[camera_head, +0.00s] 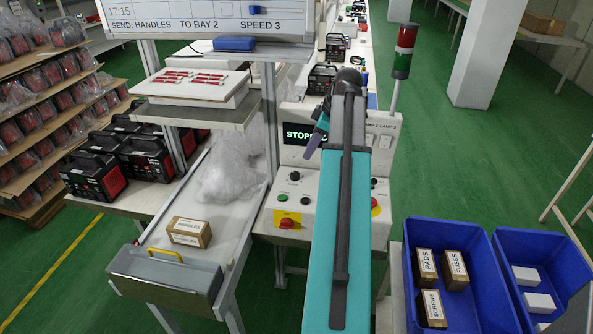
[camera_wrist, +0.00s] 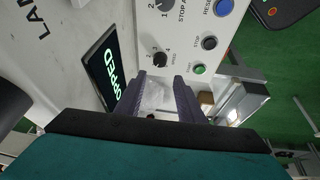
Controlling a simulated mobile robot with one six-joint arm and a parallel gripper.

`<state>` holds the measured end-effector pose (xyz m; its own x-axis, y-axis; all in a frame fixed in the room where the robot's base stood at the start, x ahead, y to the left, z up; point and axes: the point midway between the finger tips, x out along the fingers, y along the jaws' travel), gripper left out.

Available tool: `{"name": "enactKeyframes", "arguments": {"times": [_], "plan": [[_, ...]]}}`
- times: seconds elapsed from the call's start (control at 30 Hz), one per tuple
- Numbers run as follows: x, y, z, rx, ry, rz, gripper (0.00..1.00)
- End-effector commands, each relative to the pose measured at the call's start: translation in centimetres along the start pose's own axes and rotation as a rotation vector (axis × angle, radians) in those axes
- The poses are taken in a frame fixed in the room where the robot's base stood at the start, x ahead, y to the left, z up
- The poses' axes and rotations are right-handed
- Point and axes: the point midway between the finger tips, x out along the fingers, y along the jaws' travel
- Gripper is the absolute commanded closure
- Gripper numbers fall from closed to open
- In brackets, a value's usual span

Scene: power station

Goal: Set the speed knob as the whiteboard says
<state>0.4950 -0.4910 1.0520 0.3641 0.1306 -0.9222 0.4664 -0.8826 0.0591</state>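The whiteboard (camera_head: 205,18) at the top of the head view reads "SPEED 3" beside "SEND: HANDLES TO BAY 2". The speed knob (camera_wrist: 160,60) is a small black knob on the pale control panel in the wrist view, with numerals around it, 2 and 4 legible. I cannot tell its exact setting. My gripper (camera_wrist: 168,82) is open and empty, with two dark purple fingers. In the wrist picture its tips lie just below the knob; I see no contact. The gripper also shows in the head view (camera_head: 317,137), beside the display.
The display (camera_head: 297,134) reads "STOPPED", partly covered by my arm. Near the knob are another rotary knob (camera_wrist: 162,6), a blue reset button (camera_wrist: 224,7), a black stop button (camera_wrist: 209,42) and a green start button (camera_wrist: 199,69). A red-and-yellow emergency stop (camera_head: 288,222) sits low on the panel.

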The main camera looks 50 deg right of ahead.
Motion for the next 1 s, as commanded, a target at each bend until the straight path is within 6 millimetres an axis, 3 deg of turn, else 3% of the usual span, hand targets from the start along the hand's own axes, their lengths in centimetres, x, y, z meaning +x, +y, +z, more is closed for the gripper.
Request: {"name": "enactKeyframes", "arguments": {"times": [1.0], "plan": [[10.4,-0.1,-0.2,-0.002,-0.001,-0.003,0.65]]}}
